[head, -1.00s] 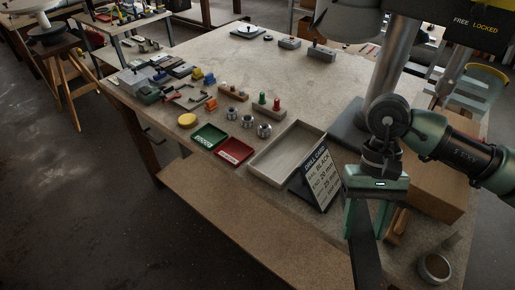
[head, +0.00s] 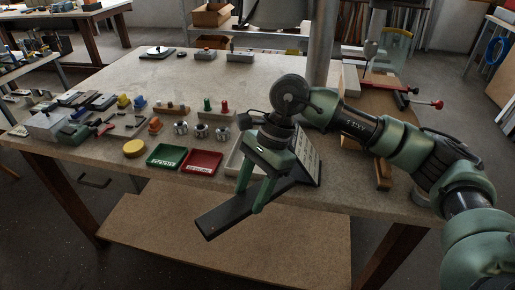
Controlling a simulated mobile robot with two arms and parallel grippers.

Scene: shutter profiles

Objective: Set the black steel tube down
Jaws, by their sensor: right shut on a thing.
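The black steel tube (head: 222,214) is a long dark bar in the head view. My right gripper (head: 249,199) is shut on it, with the green fingers on either side. The tube is tilted in the picture, its near end pointing down and left past the front edge of the workbench (head: 285,72). Its other end runs behind the fingers toward the dark-based drill card (head: 307,158); I cannot tell whether they touch. My left gripper is out of view.
A green tray (head: 170,156) and a red tray (head: 201,162) lie left of my gripper. A pale wooden tray (head: 236,156) is partly hidden behind it. Small tools and parts crowd the bench's left side. Bare bench lies toward the back.

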